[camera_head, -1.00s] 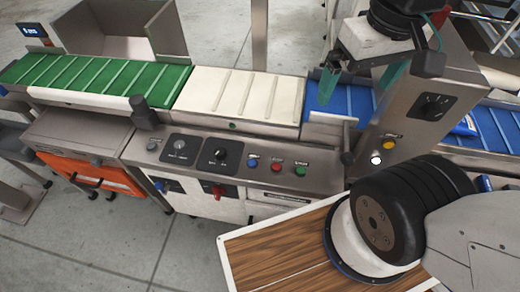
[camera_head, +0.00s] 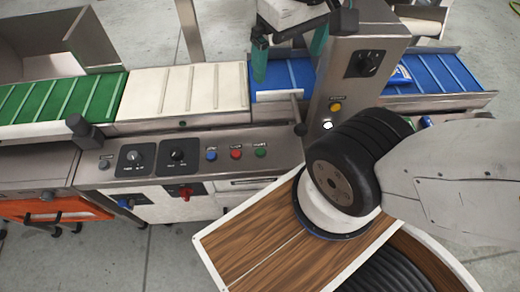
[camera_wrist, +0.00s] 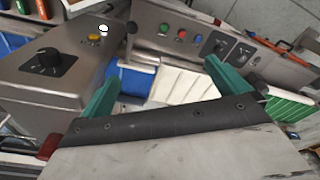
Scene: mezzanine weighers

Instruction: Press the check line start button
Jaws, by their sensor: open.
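The control panel on the front of the conveyor carries a blue button (camera_head: 211,155), a red button (camera_head: 236,153) and a green button (camera_head: 260,152). The labels are too small to read, so I cannot tell which is the check line start button. My gripper (camera_head: 290,50) is open and empty, above the blue belt. Its two teal fingers are spread in the wrist view (camera_wrist: 163,74), apart from every button.
A dark rotary knob (camera_head: 364,63) sits on the steel housing (camera_head: 345,75). Green (camera_head: 60,98), white (camera_head: 185,92) and blue belts run behind. A short post (camera_head: 300,128) stands near the green button.

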